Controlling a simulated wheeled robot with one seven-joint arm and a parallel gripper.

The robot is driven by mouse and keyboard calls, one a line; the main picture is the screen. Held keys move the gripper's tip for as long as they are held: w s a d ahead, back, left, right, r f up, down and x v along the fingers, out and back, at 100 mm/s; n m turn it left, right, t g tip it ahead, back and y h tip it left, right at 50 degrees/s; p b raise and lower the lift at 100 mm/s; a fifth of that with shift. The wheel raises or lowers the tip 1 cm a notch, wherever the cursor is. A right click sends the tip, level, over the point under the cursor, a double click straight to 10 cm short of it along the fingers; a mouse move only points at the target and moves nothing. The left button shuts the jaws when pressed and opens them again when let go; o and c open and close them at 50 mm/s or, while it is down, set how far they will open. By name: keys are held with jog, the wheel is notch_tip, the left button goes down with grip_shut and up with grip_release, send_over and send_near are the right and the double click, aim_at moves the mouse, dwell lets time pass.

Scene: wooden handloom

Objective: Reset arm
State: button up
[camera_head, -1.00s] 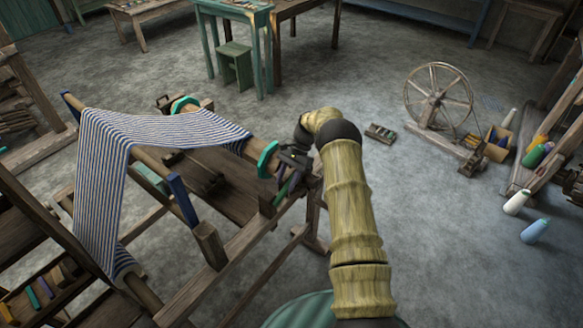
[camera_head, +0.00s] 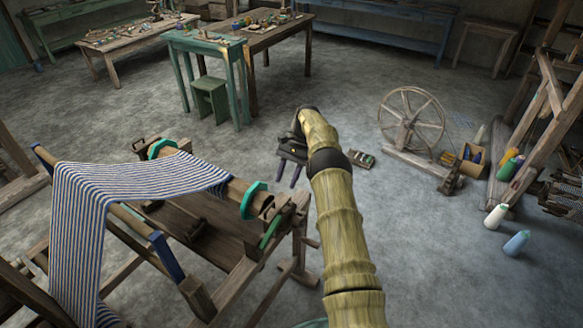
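My arm (camera_head: 335,200), with straw-coloured segments and dark joints, rises from the bottom of the head view. My gripper (camera_head: 288,174) hangs from its far end, pointing down, with two purple fingers apart and nothing seen between them. It appears just beyond and to the right of the wooden handloom (camera_head: 240,278), clear of it in the picture. Striped blue-and-white cloth (camera_head: 85,225) drapes over the loom at left. A green lever-like piece (camera_head: 270,232) shows at the loom's near right end, below a teal beam flange (camera_head: 252,200).
A spinning wheel (camera_head: 412,118) stands at right, with a small tray (camera_head: 362,159) on the floor nearby. A green stool (camera_head: 211,100) and tables are at the back.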

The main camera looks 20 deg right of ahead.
jog(key=shift+w+d+r, duration=0.15)
jog(key=shift+d+r, duration=0.15)
jog(key=shift+r, duration=0.25)
jog(key=shift+a, duration=0.1)
jog(key=s+a+r+n+t+h, duration=0.45)
jog(key=s+a+r, duration=0.25)
jog(key=s+r, duration=0.25)
jog(key=s+a+r+n+t, duration=0.1)
jog(key=s+n, duration=0.1)
jog(key=s, duration=0.8)
jog(key=s+n+t+h, duration=0.1)
jog(key=s+n+t, duration=0.1)
jog(key=s, duration=0.9)
jog(key=shift+a+r+n, duration=0.35)
jog(key=shift+r+n, duration=0.05)
jog(key=shift+n, duration=0.45)
